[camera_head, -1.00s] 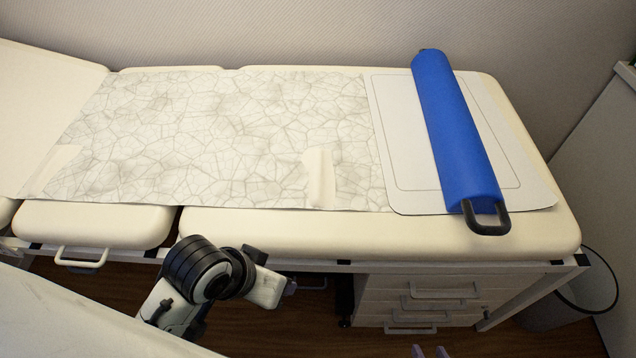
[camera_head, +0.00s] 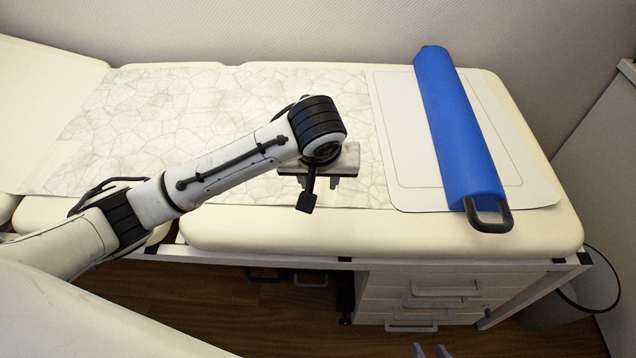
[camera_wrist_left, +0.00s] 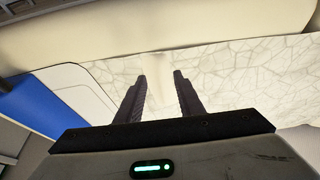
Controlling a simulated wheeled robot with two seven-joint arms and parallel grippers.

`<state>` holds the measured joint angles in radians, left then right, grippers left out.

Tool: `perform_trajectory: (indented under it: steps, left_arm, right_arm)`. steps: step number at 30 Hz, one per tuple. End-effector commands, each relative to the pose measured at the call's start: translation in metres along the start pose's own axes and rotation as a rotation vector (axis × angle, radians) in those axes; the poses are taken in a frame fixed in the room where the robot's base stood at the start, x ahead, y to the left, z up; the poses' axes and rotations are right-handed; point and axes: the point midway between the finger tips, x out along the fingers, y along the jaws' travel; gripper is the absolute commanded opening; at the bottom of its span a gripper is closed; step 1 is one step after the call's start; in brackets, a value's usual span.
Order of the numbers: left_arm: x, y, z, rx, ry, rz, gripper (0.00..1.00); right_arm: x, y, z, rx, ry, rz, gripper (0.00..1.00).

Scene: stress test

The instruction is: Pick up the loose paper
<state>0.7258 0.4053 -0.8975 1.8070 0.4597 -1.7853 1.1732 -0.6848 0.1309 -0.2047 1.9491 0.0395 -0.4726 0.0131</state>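A large white paper sheet with a crackled grey pattern (camera_head: 150,110) lies flat on the cream padded couch, and it also shows in the wrist view (camera_wrist_left: 240,75). A plain pale strip (camera_wrist_left: 158,66) lies on it by the far edge; my arm hides this strip in the head view. My left gripper (camera_head: 318,182) is over the sheet's right part. In the wrist view its two fingers (camera_wrist_left: 161,76) are apart with nothing held, pointing at the pale strip. I cannot tell whether they touch the paper.
A blue roll with black handles (camera_head: 455,125) lies on a white outlined mat (camera_head: 400,140) right of the sheet. The cream couch (camera_head: 240,230) has a bare front edge. Drawers (camera_head: 415,300) stand below, and a bin (camera_head: 590,290) is at the right. A wall closes the back.

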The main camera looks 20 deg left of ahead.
Motion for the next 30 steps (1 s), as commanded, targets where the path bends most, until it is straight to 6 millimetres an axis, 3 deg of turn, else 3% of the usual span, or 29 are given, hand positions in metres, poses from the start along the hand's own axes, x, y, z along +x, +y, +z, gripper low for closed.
perform_trajectory:
  steps: [16, 26, 30]
  left_arm:
    - [0.065, -0.004, -0.003, 0.002, 0.001, 0.001, 0.34]
    - [0.071, -0.003, -0.004, 0.003, 0.002, 0.003, 0.34]
    - [0.071, -0.003, -0.004, 0.002, 0.002, 0.003, 0.11]
  right_arm:
    - [0.005, -0.001, 0.0, -0.005, 0.01, -0.003, 0.31]
    - [0.005, -0.002, 0.0, -0.006, 0.009, -0.003, 0.31]
    - [0.005, -0.002, 0.0, -0.006, 0.009, -0.004, 0.31]
